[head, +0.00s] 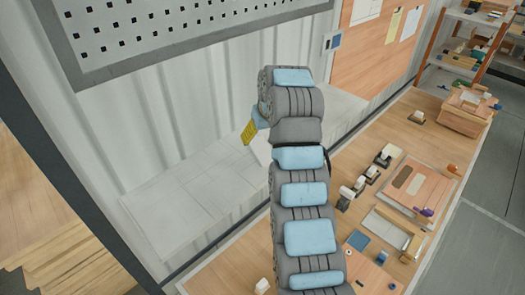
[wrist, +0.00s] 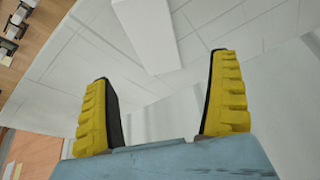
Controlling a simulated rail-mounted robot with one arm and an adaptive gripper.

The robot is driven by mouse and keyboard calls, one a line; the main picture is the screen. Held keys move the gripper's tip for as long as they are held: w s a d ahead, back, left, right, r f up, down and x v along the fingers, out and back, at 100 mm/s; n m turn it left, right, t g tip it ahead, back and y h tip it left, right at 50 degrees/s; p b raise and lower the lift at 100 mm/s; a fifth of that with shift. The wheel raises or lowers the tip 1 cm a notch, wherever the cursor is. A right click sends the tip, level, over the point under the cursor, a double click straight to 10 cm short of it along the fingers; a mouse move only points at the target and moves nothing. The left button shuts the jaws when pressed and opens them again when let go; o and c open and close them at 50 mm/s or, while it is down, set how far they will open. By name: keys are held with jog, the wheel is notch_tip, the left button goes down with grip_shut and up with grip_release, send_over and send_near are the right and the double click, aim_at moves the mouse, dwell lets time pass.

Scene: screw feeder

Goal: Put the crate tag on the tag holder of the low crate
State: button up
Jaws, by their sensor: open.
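My gripper (head: 249,132) has yellow fingers and is over the pale tiled ledge along the wall. In the wrist view my gripper (wrist: 162,68) is open, with nothing between its fingers. A plain white block or panel (wrist: 146,30) lies just beyond the fingertips in that view, apart from them. What looks like the same white piece (head: 262,150) shows in the head view, partly hidden by my arm. I cannot make out the crate tag, the low crate or its tag holder for sure in either view.
The pale ledge (head: 165,205) is clear left of my arm. A wooden workbench (head: 345,130) runs along the right with small dispensers (head: 385,157), trays and a wooden box (head: 466,110). A shelf rack (head: 470,45) stands at the back right. A pegboard (head: 150,30) hangs on the wall.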

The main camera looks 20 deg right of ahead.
aim_at(261, 147)
jog(key=shift+d+p+x, duration=0.15)
jog(key=shift+p+x, duration=0.2)
jog(key=shift+x, duration=1.5)
jog(key=shift+d+p+x, duration=0.1)
jog(key=shift+p+x, duration=0.2)
jog(key=shift+x, duration=1.6)
jog(key=c, duration=1.3)
